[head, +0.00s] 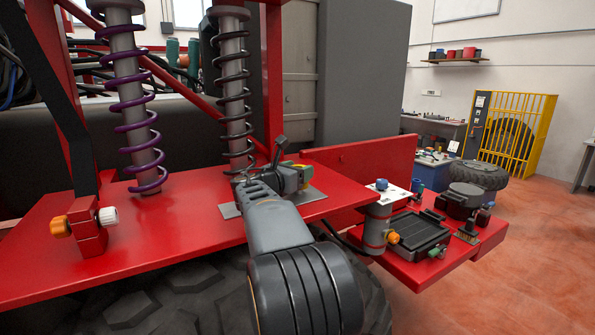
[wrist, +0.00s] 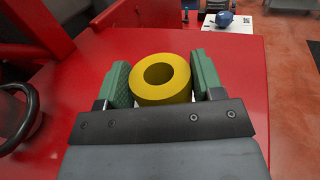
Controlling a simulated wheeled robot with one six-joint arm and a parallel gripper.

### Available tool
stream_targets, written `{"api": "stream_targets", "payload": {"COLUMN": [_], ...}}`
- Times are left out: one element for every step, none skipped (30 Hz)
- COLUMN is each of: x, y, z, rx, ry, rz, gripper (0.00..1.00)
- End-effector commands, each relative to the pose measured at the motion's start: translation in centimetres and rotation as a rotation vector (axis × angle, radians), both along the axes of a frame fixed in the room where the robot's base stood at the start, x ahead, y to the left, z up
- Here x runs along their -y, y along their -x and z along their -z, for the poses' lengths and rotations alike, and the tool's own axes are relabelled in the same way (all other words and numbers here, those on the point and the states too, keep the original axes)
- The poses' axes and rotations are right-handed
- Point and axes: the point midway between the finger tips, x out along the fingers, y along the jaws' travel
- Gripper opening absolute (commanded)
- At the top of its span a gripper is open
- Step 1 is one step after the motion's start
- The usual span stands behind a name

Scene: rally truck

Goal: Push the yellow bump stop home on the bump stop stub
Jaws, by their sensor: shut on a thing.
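The yellow bump stop (wrist: 160,93) is a thick ring with a dark round hole facing the wrist camera. My gripper (wrist: 160,82) is shut on it, one green pad on each side. In the head view my gripper (head: 300,172) is over the red deck (head: 180,235), just right of the black coil spring. A grey plate (head: 312,197) lies on the deck by my gripper.
The black spring (head: 234,95) stands close left of my gripper, and a purple spring (head: 132,110) farther left. A red block with orange and white knobs (head: 88,228) is at the deck's left. A side shelf (head: 405,272) at right holds a canister, tray and brush.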

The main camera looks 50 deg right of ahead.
Motion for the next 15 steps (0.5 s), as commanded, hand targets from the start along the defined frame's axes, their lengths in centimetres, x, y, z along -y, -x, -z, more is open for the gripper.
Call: {"api": "stream_targets", "payload": {"x": [0.0, 0.0, 0.0, 0.0, 0.0, 0.0, 0.0, 0.0, 0.0, 0.0, 0.0, 0.0, 0.0, 0.0, 0.0], "y": [0.0, 0.0, 0.0, 0.0, 0.0, 0.0, 0.0, 0.0, 0.0, 0.0, 0.0, 0.0, 0.0, 0.0, 0.0], "z": [0.2, 0.3, 0.4, 0.5, 0.5, 0.7, 0.7, 0.8, 0.9, 1.0, 1.1, 1.1, 1.2, 1.3, 1.4], "rx": [0.0, 0.0, 0.0, 0.0, 0.0, 0.0, 0.0, 0.0, 0.0, 0.0, 0.0, 0.0, 0.0, 0.0, 0.0], "ry": [0.001, 0.001, 0.001, 0.001, 0.001, 0.001, 0.001, 0.001, 0.001, 0.001, 0.001, 0.001, 0.001, 0.001, 0.0], "rz": [0.0, 0.0, 0.0, 0.0, 0.0, 0.0, 0.0, 0.0, 0.0, 0.0, 0.0, 0.0, 0.0, 0.0, 0.0], "gripper": [0.33, 0.33, 0.33, 0.33, 0.33, 0.33, 0.33, 0.33, 0.33, 0.33, 0.33, 0.33, 0.33, 0.33, 0.33]}}
